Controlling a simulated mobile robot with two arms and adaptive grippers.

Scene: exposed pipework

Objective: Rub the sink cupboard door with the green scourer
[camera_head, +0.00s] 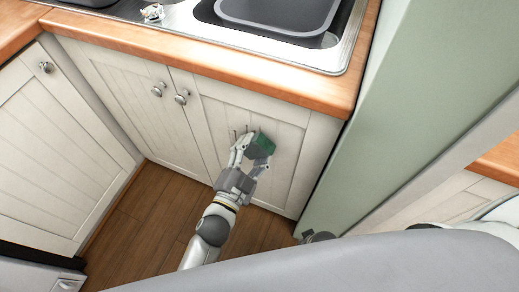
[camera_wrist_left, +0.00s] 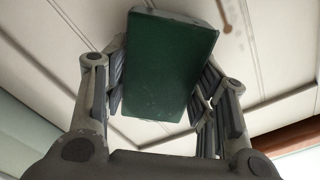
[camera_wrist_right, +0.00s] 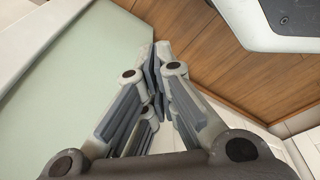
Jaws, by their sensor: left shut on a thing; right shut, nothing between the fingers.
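The green scourer (camera_head: 262,146) is a dark green block. My left gripper (camera_head: 252,155) is shut on it in front of the sink cupboard door (camera_head: 285,165), a cream panelled door under the sink. In the left wrist view the scourer (camera_wrist_left: 168,65) sits between the two fingers, with the door (camera_wrist_left: 265,50) close behind it. I cannot tell for sure whether the scourer touches the door. A few dark marks (camera_head: 242,130) show on the door beside the gripper. My right gripper (camera_wrist_right: 155,70) is shut and empty in the right wrist view, by a pale green surface.
A wooden worktop (camera_head: 200,60) with a metal sink (camera_head: 345,50) overhangs the cupboard. Round knobs (camera_head: 182,97) stick out from the doors. A pale green panel (camera_head: 415,110) stands to the right. The wooden floor (camera_head: 140,240) is clear at the left.

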